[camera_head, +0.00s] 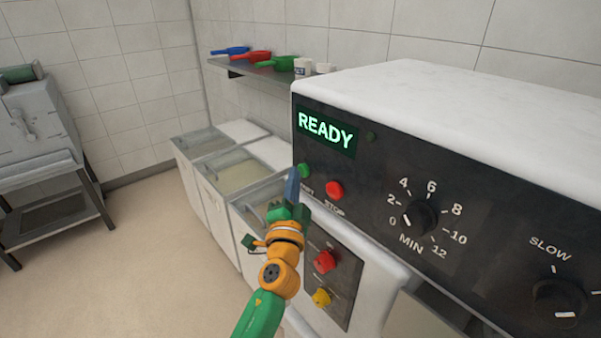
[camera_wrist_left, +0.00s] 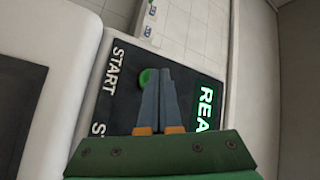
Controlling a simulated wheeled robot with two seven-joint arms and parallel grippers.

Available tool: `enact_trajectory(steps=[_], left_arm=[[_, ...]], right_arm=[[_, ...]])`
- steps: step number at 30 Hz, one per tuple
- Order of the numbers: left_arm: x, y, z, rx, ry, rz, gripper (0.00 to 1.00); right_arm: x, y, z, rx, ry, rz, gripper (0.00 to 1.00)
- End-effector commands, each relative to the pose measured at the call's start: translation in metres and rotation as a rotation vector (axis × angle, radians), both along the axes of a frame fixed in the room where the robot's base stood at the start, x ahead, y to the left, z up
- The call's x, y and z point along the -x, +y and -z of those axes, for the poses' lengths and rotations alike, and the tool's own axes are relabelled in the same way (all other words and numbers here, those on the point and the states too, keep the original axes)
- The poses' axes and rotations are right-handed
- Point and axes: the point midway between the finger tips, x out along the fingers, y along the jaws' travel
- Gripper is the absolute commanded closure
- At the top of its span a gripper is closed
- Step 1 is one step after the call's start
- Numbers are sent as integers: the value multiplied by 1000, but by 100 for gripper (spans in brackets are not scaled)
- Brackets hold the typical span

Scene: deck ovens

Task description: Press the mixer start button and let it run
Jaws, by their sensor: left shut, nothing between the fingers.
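The mixer's dark control panel (camera_head: 375,200) faces me, with a lit green display (camera_head: 326,132) reading READY. The green start button (camera_head: 304,170) is at the panel's left end, and the red stop button (camera_head: 334,190) is right of it. My left gripper (camera_head: 292,178) is shut and empty, its tips just beside the start button in the head view. In the left wrist view the shut fingers (camera_wrist_left: 159,88) reach to the green button (camera_wrist_left: 146,78) and partly cover it. I cannot tell whether they touch it. My right gripper is not in view.
A timer dial (camera_head: 419,218) and a speed dial (camera_head: 560,302) sit further right on the panel. Below are a red knob (camera_head: 325,262) and a yellow knob (camera_head: 321,297). Ingredient bins (camera_head: 207,143) stand behind, under a shelf (camera_head: 262,76) with scoops.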

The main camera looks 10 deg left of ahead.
Motion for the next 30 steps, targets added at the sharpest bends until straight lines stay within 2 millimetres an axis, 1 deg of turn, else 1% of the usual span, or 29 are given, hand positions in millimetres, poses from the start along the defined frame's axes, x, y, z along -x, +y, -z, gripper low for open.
enact_trajectory(steps=[11, 20, 30], left_arm=[[-4, -3, 0, 1, -1, 1, 100], [-3, -3, -1, 0, -2, 1, 100], [10, 7, -1, 1, -1, 1, 100]], right_arm=[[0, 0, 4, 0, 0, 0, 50], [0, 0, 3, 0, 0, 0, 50], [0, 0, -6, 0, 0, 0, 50]])
